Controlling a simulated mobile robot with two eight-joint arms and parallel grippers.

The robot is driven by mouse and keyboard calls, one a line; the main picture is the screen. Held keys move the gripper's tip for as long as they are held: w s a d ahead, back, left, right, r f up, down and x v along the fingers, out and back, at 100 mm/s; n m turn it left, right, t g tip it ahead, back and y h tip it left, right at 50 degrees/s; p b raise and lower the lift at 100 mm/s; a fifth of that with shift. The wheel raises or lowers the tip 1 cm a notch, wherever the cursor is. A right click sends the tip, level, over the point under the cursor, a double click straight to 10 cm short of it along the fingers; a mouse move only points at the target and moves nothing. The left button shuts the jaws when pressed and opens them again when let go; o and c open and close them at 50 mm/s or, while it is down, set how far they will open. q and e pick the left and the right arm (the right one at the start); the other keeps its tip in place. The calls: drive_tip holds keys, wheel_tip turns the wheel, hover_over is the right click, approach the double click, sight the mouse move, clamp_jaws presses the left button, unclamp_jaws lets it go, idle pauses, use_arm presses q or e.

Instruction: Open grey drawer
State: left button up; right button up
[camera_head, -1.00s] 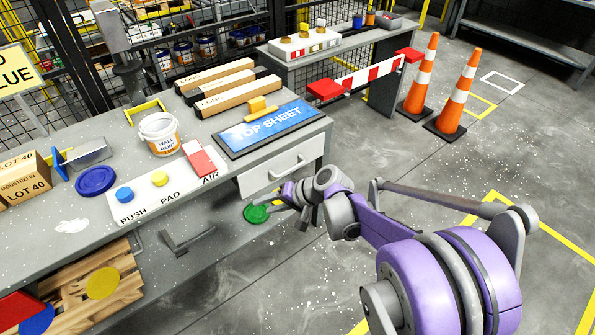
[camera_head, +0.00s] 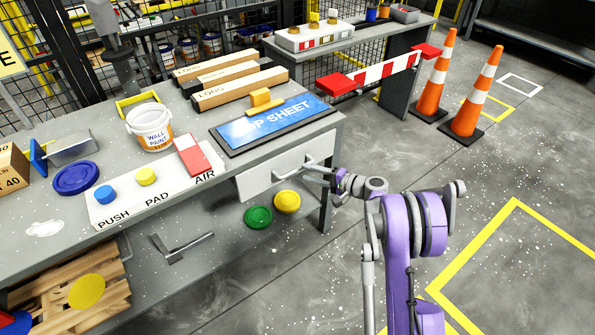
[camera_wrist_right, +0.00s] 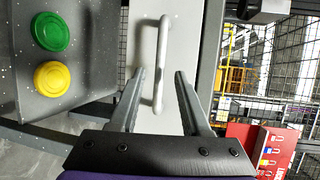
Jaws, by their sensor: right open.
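The grey drawer (camera_head: 262,180) is set under the right end of the workbench, below the TOP SHEET board. It looks closed. Its bar handle (camera_head: 290,170) stands out from the front; in the right wrist view the handle (camera_wrist_right: 162,50) runs up and down the picture. My right gripper (camera_head: 318,171) is at the handle's right end. In the right wrist view my right gripper (camera_wrist_right: 160,73) is open, with one finger on each side of the bar in the picture. I cannot tell whether either finger touches it. My left gripper is not in view.
A green disc (camera_head: 258,217) and a yellow disc (camera_head: 287,202) are below the drawer. A red-and-white barrier (camera_head: 375,74) and two orange cones (camera_head: 432,80) stand at the right. The floor in front of the drawer is clear apart from my arm.

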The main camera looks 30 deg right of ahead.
sight(298, 170)
drive_tip(key=x, duration=0.5)
drive_tip(key=shift+b, duration=0.3)
clamp_jaws()
idle(1.1)
